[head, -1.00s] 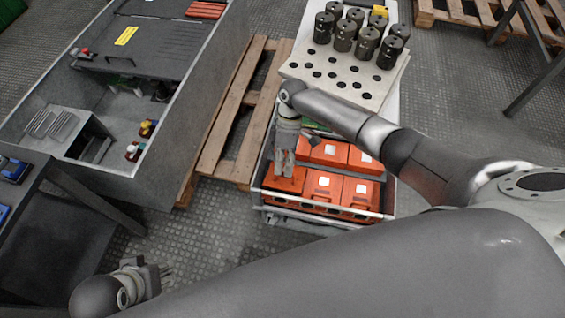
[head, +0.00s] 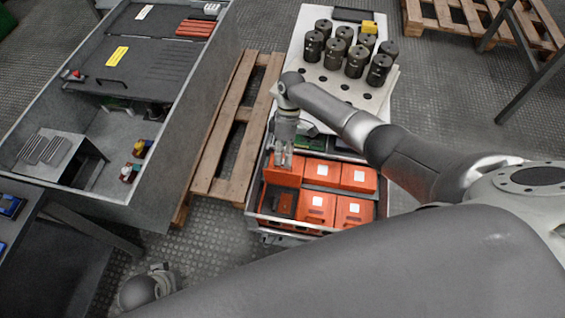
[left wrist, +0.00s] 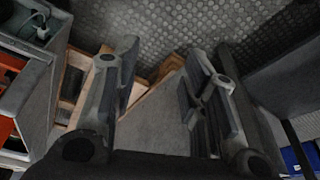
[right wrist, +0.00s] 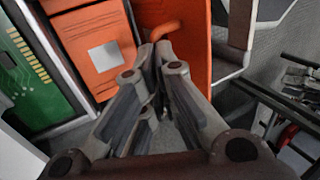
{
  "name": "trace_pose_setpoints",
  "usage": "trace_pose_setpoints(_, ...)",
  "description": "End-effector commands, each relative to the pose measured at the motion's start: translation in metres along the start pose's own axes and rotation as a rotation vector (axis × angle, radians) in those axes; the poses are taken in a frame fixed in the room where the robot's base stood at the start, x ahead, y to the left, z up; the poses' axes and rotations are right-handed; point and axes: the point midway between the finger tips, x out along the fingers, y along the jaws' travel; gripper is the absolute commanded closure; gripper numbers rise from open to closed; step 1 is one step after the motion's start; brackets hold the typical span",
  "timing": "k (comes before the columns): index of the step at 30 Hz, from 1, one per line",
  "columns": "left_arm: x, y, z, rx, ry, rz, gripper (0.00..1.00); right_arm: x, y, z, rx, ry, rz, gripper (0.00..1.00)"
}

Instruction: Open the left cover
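The left cover (head: 283,174) is an orange panel on the near left unit in the drawer-like cart. It stands raised, with a dark opening (head: 283,204) in front of it. My right gripper (head: 283,158) is at its upper edge. In the right wrist view the cover (right wrist: 185,60) stands beside the fingers. My right gripper (right wrist: 154,50) is closed at the cover's orange curved handle (right wrist: 172,28); the tips partly hide the grip. My left gripper (head: 163,270) is low at the bottom left, far from the cover. The left wrist view shows my left gripper (left wrist: 160,65) open and empty.
Several orange units (head: 317,208) stand close beside the opening. Dark cylinders (head: 354,65) stand on a holed pale board (head: 345,88) behind. A wooden pallet (head: 225,150) lies left of the cart, then a grey cabinet (head: 172,170). A green board (right wrist: 38,85) shows in the right wrist view.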

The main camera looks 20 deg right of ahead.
Motion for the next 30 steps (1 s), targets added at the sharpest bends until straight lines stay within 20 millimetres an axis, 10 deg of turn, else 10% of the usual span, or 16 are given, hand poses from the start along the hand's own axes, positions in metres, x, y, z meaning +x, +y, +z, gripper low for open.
trace_pose_setpoints(1, 0.004, 0.000, 0.001, 0.000, 0.002, 0.000, 0.60, 0.027, -0.001, 0.005, 0.004, -0.016, -0.013, 1.00)
trace_pose_setpoints(11, 0.003, 0.024, -0.026, 0.299, 0.063, -0.005, 1.00, 0.027, -0.004, 0.002, 0.002, -0.012, -0.017, 1.00)
trace_pose_setpoints(30, -0.027, 0.163, -0.113, 1.970, 0.367, -0.312, 1.00, 0.028, -0.004, 0.002, 0.003, -0.011, -0.018, 1.00)
